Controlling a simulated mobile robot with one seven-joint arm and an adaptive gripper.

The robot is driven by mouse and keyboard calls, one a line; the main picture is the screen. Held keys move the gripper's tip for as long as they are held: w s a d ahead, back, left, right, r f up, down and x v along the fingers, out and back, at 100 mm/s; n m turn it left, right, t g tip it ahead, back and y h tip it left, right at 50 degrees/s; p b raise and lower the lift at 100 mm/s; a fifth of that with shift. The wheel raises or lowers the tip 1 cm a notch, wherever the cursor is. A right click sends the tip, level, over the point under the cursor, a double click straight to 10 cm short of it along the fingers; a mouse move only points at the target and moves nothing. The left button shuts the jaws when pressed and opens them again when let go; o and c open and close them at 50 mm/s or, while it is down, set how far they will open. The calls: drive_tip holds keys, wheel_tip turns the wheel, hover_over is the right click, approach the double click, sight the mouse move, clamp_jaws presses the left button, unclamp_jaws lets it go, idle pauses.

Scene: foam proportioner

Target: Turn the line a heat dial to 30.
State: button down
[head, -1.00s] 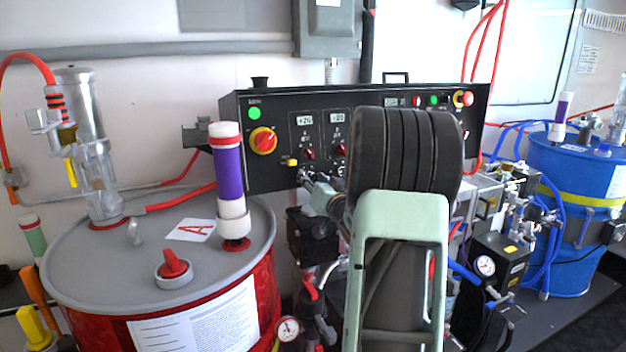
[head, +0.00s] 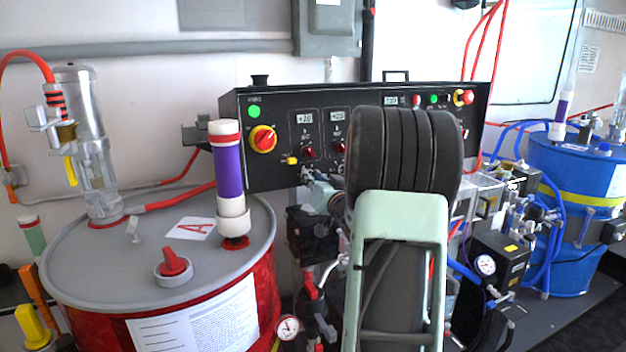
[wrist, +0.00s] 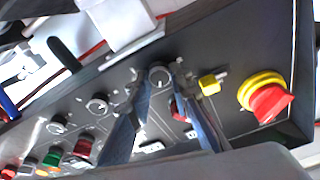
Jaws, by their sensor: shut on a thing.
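The black control panel (head: 270,170) stands behind the red drum in the head view. In the wrist view my gripper (wrist: 160,80) has its two blue-grey fingers closed on both sides of a small round grey dial (wrist: 159,73), the end one of a row. I take it for the line a heat dial; its label cannot be read. A light mark shows on its face, but its scale is too small to read. In the head view my gripper (head: 310,178) is at the panel's lower left, and the dial is hidden there. The left display (head: 305,118) is lit with blurred digits.
A red-yellow main switch (head: 263,139) and a yellow knob (head: 292,160) are close to my gripper. The red drum (head: 262,290) with a purple-banded cylinder (head: 229,175) stands at the left. More dials (wrist: 97,105) line the panel. Pumps and hoses crowd the right.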

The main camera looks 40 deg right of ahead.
drive_tip(key=n+y+b, duration=0.1)
drive_tip(key=n+b, duration=0.1)
drive_tip(key=n, duration=0.6)
drive_tip(key=n+g+y+b, duration=0.1)
drive_tip(key=n, duration=0.8)
drive_tip(key=n+y+b, duration=0.2)
drive_tip(key=n, duration=0.6)
drive_tip(key=shift+d+r+g+b, duration=0.15)
drive_tip(key=shift+g+b, duration=0.2)
drive_tip(key=shift+g, duration=0.05)
drive_tip(key=shift+n, duration=0.4)
drive_tip(key=c, duration=1.7)
unclamp_jaws()
drive_tip(key=shift+c, duration=0.2)
drive_tip(key=v, duration=1.2)
